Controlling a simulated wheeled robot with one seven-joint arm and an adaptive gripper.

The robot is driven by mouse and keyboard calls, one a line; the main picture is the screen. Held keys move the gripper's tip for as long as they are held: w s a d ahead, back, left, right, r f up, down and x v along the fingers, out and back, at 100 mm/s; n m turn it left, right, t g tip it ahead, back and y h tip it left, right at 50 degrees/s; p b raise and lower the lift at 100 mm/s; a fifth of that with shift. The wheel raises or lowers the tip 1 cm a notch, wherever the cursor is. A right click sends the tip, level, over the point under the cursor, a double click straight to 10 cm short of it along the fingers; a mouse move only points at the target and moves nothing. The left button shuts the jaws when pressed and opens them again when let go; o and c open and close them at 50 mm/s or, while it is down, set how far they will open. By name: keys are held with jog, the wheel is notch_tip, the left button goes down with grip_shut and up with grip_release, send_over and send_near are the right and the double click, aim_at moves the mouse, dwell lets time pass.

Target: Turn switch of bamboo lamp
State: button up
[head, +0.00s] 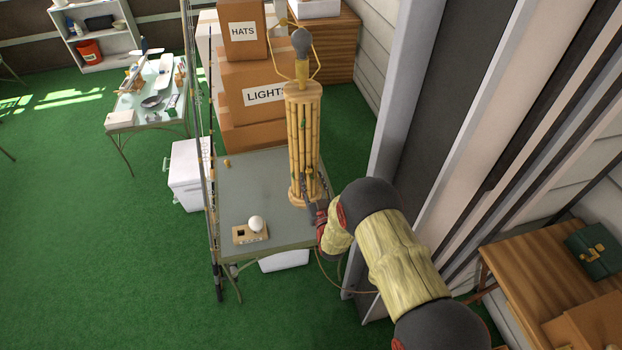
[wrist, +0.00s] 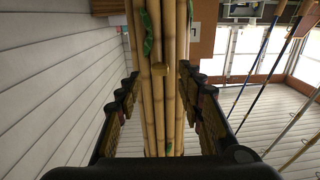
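The bamboo lamp (head: 302,135) stands upright on the grey table, with a grey bulb (head: 301,42) at its top and no shade visible. My gripper (head: 314,208) is at the lower front of the lamp. I cannot tell whether the fingers touch the poles.
The grey table (head: 240,185) also holds a white ball on a wooden base (head: 251,234). Fishing rods (head: 207,150) stand along its left edge. Cardboard boxes (head: 257,85) are stacked behind the lamp.

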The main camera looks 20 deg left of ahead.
aim_at(309, 172)
jog(key=shift+x, duration=1.05)
jog(key=shift+c, duration=1.2)
grip_shut()
